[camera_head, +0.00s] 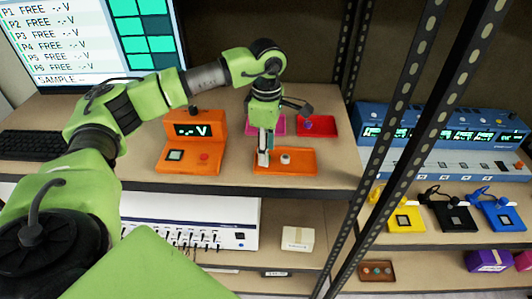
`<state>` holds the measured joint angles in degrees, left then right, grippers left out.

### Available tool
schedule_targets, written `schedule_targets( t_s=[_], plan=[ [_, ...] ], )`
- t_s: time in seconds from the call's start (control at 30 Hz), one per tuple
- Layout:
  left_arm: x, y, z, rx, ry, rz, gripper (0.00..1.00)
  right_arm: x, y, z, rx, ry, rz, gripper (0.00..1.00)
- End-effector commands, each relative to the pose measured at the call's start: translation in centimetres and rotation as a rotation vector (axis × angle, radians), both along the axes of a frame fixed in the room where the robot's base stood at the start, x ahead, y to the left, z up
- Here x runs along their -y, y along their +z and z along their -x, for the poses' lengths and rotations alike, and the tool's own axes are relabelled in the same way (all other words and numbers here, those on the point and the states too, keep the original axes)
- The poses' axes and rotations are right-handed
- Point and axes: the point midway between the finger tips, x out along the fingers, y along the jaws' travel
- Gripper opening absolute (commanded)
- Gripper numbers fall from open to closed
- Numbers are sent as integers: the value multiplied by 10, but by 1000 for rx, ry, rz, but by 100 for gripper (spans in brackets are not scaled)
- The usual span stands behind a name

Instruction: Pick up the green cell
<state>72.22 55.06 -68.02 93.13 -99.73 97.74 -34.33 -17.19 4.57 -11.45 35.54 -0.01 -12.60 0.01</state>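My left arm reaches in from the left, and its gripper (265,156) points down over the left part of an orange tray (304,167) on the bench. A pale finger shows at its tip, but I cannot tell whether the fingers are open or shut. A small teal patch shows by the fingers; I cannot tell whether it is the green cell or part of the gripper. A small grey-white round piece (286,158) sits in the orange tray, just right of the gripper. No clearly green cell can be made out. My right gripper is not in view.
A magenta tray (278,125) and a red tray (326,130) lie behind. An orange meter (190,145) stands left. Black rack posts (388,135) rise at the right. A blue multi-channel unit (440,135) stands beyond, above yellow, black and blue fixtures. A keyboard (30,144) lies far left.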

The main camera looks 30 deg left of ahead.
Motion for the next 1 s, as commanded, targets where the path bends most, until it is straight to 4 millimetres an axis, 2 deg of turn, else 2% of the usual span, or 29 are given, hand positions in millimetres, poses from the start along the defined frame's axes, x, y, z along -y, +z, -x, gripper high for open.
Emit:
schedule_targets(
  t_s=[0.13,0.37,0.5,0.87,1.0],
  plan=[
    [0,-12,0,1,0,0,37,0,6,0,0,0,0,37],
    [0,-14,0,2,1,0,37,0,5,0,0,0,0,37],
    [0,-14,0,1,1,1,3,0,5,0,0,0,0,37],
    [0,-12,-1,3,1,1,2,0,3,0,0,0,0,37],
    [0,3,-2,6,1,1,2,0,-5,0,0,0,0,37]
  ],
)
